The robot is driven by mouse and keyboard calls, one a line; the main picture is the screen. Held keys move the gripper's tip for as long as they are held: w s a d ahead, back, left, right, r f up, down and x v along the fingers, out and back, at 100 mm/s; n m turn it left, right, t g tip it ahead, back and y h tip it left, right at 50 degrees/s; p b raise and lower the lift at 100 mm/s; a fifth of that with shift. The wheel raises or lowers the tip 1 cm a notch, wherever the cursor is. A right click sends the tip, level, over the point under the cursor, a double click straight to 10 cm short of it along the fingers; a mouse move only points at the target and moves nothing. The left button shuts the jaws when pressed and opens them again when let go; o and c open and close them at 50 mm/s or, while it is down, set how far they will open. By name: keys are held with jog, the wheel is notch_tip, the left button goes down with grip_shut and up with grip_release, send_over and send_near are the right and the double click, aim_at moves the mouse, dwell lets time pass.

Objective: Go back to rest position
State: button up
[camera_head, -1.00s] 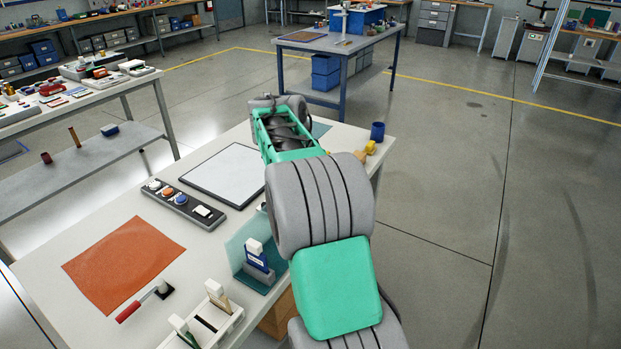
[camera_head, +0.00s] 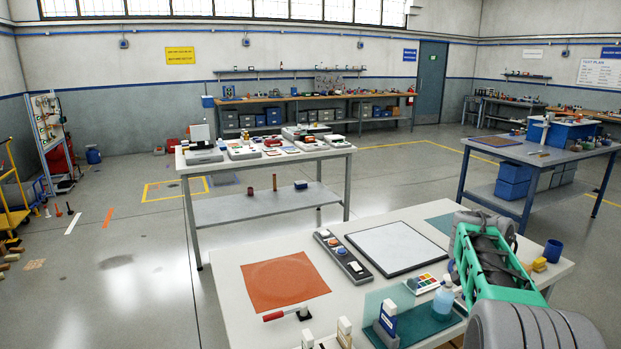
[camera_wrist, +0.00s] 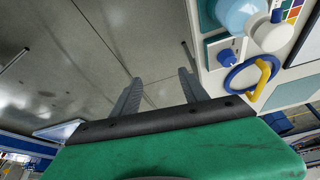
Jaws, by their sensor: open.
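My gripper (camera_wrist: 160,75) shows in the wrist view with its two grey fingers apart and nothing between them. Bare grey floor lies behind the fingers, and the white table edge is to their right. In the head view my green and grey arm is at the lower right, over the right part of the white worktable (camera_head: 228,290). The jaws cannot be made out there.
On the worktable are an orange mat (camera_head: 284,281), a framed white panel (camera_head: 397,247), a button strip (camera_head: 342,256), a bottle (camera_head: 443,301) and a blue cup (camera_head: 553,251). Other benches stand behind. Open floor lies left.

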jog(key=s+a+f+n+y, duration=0.25)
jog(key=a+f+n, duration=0.35)
jog(key=f, duration=0.3)
jog(key=s+a+f+n+g, duration=0.1)
jog(key=s+a+f+n, duration=0.25)
jog(key=s+a, duration=0.5)
jog(key=s+a+r+n+t+y+p, duration=0.1)
jog(key=s+a+r+n, duration=0.1)
jog(key=s+a, duration=0.35)
jog(key=s+a+r+n+y+p, duration=0.1)
jog(key=s+a+r+n, duration=0.15)
jog(key=a, duration=0.55)
jog(key=w+a+r+n+t, duration=0.2)
jog(key=a+r, duration=0.2)
jog(key=r, duration=0.2)
jog(key=shift+a, duration=0.25)
jog(key=shift+r, duration=0.1)
